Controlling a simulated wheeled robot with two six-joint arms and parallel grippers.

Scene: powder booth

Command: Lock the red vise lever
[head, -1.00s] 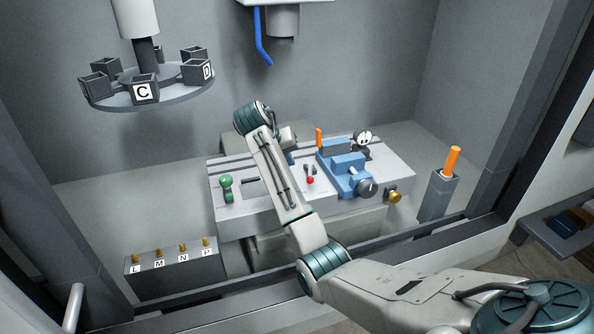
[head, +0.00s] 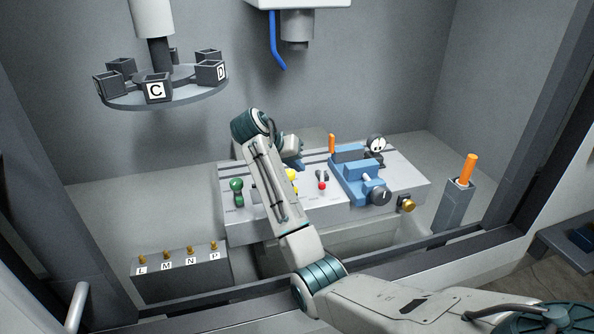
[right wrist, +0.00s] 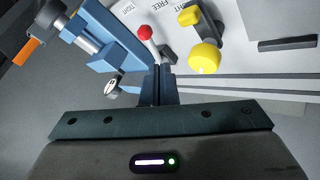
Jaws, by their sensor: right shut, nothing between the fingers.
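The red-knobbed lever (head: 322,186) stands on the grey machine table just left of the blue vise (head: 350,180). In the right wrist view its red ball (right wrist: 144,32) is up beyond my fingers, near printed labels, one reading FREE. The blue vise also shows there (right wrist: 122,52), left of the fingers. My right gripper (head: 294,163) is over the back of the table, left of the vise, partly hidden by my own arm. In the right wrist view its fingers (right wrist: 159,72) are together and empty, apart from the red ball. My left gripper is out of view.
A yellow knob (right wrist: 205,58) stands right of the red lever. A green lever (head: 237,186) is at the table's left. An orange-handled tool (head: 468,168) stands in a post at right. A carousel of lettered boxes (head: 160,100) hangs upper left. A blue hooked bar (head: 276,45) hangs above.

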